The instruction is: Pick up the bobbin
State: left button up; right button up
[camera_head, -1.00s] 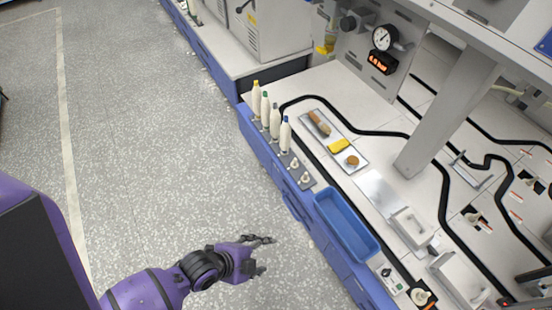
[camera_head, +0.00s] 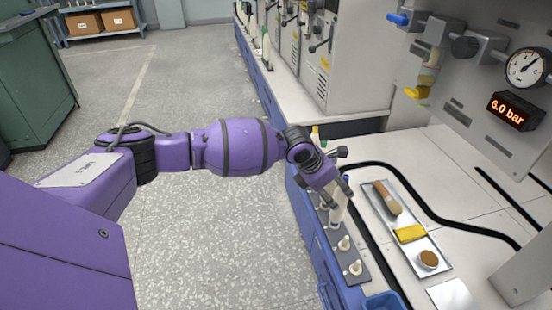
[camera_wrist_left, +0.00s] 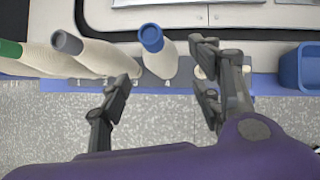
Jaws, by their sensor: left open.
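A white bobbin with a blue top stands on the grey peg tray (camera_head: 349,255); its body (camera_head: 338,213) shows below my left gripper (camera_head: 343,168) in the head view. In the left wrist view the blue-topped bobbin (camera_wrist_left: 158,57) lies between and beyond the spread fingers of my left gripper (camera_wrist_left: 160,90). The gripper is open and empty; I cannot tell whether a finger touches the bobbin. A grey-topped bobbin (camera_wrist_left: 95,53) and a green-topped bobbin (camera_wrist_left: 35,58) stand to its left. The gripper hides much of the row in the head view. My right gripper is not in view.
Empty pegs (camera_head: 344,242) stand at the tray's near end. A blue bin (camera_wrist_left: 301,68) is at the right in the wrist view.

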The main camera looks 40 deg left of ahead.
aim_at(341, 197)
pick_arm(q)
jog(key=b+x, duration=0.1)
jog(key=x, duration=0.1)
jog(key=shift+w+d+f, duration=0.2)
jog(key=shift+w+d, duration=0.05)
jog(key=b+x, duration=0.1)
jog(key=x, duration=0.2)
jog(key=shift+w+d+f+b, duration=0.15)
jog(key=shift+f+b, duration=0.2)
jog(key=shift+w+d+f, duration=0.1)
jog(key=shift+w+f, duration=0.05)
jog(key=c, duration=1.3)
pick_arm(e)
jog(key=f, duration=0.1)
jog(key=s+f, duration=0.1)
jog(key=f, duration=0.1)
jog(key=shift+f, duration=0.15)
